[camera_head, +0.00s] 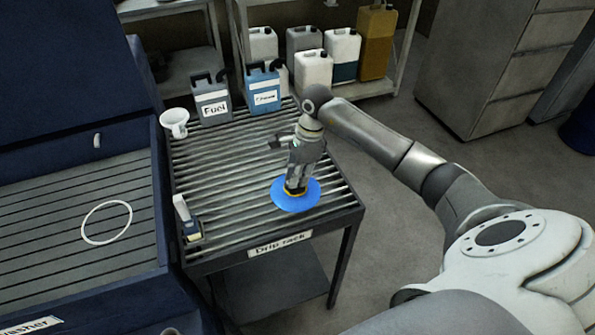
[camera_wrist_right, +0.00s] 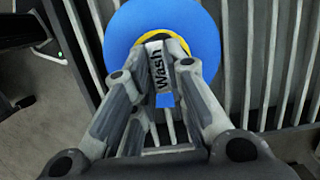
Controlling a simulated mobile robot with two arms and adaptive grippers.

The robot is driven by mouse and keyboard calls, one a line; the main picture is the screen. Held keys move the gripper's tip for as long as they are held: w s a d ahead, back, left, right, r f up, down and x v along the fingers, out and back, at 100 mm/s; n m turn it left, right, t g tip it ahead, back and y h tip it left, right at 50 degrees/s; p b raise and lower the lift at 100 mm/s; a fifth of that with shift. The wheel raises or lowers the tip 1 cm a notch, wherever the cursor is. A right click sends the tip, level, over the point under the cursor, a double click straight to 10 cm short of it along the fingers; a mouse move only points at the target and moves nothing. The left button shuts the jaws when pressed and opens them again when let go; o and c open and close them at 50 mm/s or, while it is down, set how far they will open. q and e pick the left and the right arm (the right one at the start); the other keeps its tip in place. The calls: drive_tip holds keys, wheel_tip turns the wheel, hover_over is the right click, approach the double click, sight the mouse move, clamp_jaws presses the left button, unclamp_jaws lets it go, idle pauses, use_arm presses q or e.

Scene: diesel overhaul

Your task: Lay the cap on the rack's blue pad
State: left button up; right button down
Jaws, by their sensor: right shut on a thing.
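The blue pad (camera_head: 308,201) is a flat round disc on the slatted drip rack (camera_head: 240,235), near its front right. It also shows in the right wrist view (camera_wrist_right: 120,30). My right gripper (camera_head: 297,184) points down over the pad, shut on the cap. My left gripper is out of view.
A grey Fuel jug (camera_head: 212,104), a blue jug (camera_head: 263,92) and a white cup (camera_head: 175,122) stand along the rack's back. The blue washer (camera_head: 60,235) borders the rack's left side.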

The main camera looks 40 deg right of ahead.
drive_tip(key=c, duration=1.9)
unclamp_jaws()
drive_tip(key=o, duration=0.5)
drive_tip(key=shift+o, duration=0.3)
drive_tip(key=shift+r, duration=0.1)
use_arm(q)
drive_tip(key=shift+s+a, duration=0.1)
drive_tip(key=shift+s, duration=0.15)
use_arm(e)
wheel_tip(320, 180, up, 12)
drive_tip(key=d, duration=0.2)
drive_tip(key=shift+s+d+f, duration=0.2)
drive_tip(key=shift+s, duration=0.1)
